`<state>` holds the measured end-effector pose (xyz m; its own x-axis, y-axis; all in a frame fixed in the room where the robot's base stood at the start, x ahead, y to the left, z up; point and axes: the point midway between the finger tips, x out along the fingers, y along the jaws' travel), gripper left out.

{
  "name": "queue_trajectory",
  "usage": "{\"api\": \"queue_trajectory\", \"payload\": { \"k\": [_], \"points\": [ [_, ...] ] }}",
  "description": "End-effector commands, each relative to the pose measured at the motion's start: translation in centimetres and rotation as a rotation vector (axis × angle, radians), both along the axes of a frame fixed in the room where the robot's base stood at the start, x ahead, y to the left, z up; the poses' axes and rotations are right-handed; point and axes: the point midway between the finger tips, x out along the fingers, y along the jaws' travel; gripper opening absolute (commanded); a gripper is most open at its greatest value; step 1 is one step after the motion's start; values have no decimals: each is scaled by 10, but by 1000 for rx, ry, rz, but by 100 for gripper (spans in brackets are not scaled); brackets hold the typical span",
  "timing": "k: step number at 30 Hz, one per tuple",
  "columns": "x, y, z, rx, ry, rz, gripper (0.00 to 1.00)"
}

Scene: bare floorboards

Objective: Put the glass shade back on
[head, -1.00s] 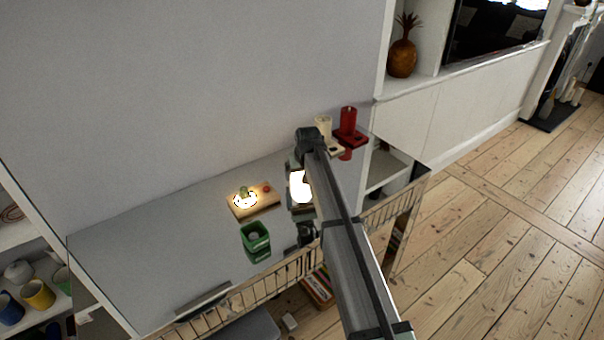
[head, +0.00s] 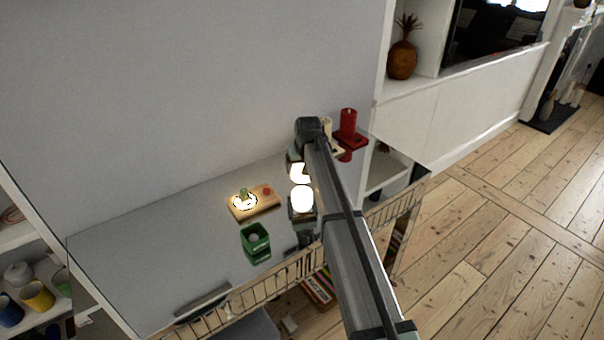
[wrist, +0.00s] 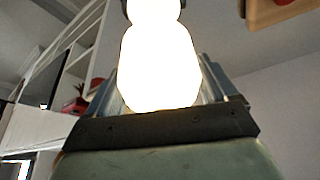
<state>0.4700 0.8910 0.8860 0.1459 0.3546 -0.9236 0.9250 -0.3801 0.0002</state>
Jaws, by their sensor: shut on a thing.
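The glass shade (head: 300,173) glows bright white. My gripper (head: 300,162) is shut on it and holds it a little above the glossy counter, right of the wooden base. In the wrist view the shade (wrist: 159,65) stands between the fingers, overexposed, with a smaller white glow touching its top that looks like its reflection. The lamp's wooden base (head: 263,202) lies on the counter. It bears a bright white ring of light around a small green piece (head: 243,193), and a red knob (head: 267,190). My arm hides part of the gripper in the head view.
A green open box (head: 255,236) stands in front of the base on the mirror-like counter (head: 160,250). A wall rises behind. The counter's left part is clear.

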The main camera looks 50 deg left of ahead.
Motion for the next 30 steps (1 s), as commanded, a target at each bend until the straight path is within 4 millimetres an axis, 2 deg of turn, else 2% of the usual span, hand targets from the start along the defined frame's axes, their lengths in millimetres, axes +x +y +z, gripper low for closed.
{"api": "queue_trajectory", "payload": {
  "k": [1,6,11,14,17,22,27,30],
  "points": [
    [0,1,11,2,-1,0,50],
    [0,1,38,1,0,0,50],
    [-3,2,55,1,-1,3,50],
    [-15,7,60,-1,1,17,50],
    [-38,16,62,0,1,43,50],
    [-101,29,65,5,-2,106,50],
    [-161,32,68,14,14,167,50],
    [-190,28,68,17,26,214,50]
  ]
}}
